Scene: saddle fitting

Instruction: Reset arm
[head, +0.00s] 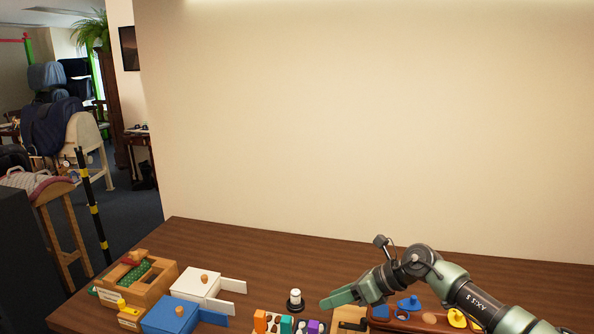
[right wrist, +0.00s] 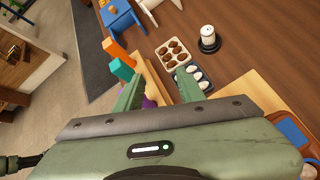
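My right arm comes in from the lower right in the head view. Its green gripper (head: 342,297) is above the front part of the table (head: 400,257). In the right wrist view the two fingers of this gripper (right wrist: 160,90) stand apart with nothing held between them. Below and beyond them are an orange block (right wrist: 113,49), a teal block (right wrist: 121,69) and a purple piece partly hidden by a finger. My left gripper is not in view.
A white box (head: 193,286), a blue box (head: 168,317) and a wooden box (head: 160,284) stand at the left. A white cylinder on a black base (head: 295,299) stands mid-table. A blue piece (head: 409,303) and yellow piece (head: 457,318) lie near my right arm. The table's back is clear.

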